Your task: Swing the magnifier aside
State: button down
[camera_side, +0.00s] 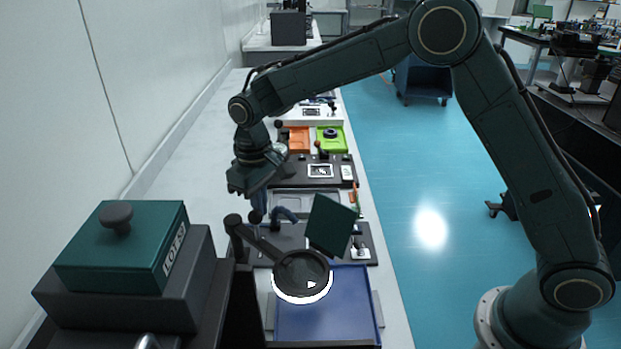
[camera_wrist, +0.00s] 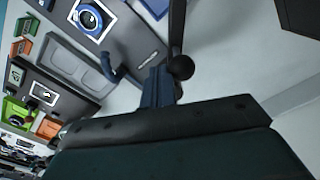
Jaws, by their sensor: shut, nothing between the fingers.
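The magnifier (camera_side: 302,272) is a dark round head with a bright white ring under it, at the lower middle of the side view. Its dark arm runs up and left to a post with a round knob (camera_side: 233,220). The head hangs over the near end of the bench, by the blue tray. My gripper (camera_side: 257,214) points down just behind and right of the post top. In the wrist view my gripper (camera_wrist: 158,88) is shut and empty. A dark ball knob (camera_wrist: 180,67) on a black rod shows right beside the fingers; whether they touch I cannot tell.
A blue tray (camera_side: 322,310) lies at the near end. A dark green plate (camera_side: 330,224) stands tilted right of a curved handle (camera_side: 285,214). A green-lidded box (camera_side: 122,240) stands at left. Orange (camera_side: 299,138) and green (camera_side: 330,146) bins lie farther back. Bare bench shows at left.

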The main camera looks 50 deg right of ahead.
jog(key=shift+w+d, duration=0.1)
jog(key=shift+w, duration=0.05)
jog(key=shift+w+d, duration=0.25)
jog(key=shift+w, duration=0.15)
jog(key=shift+r, duration=0.15)
dwell(0.5)
notch_tip(320, 180, up, 7)
dwell(0.8)
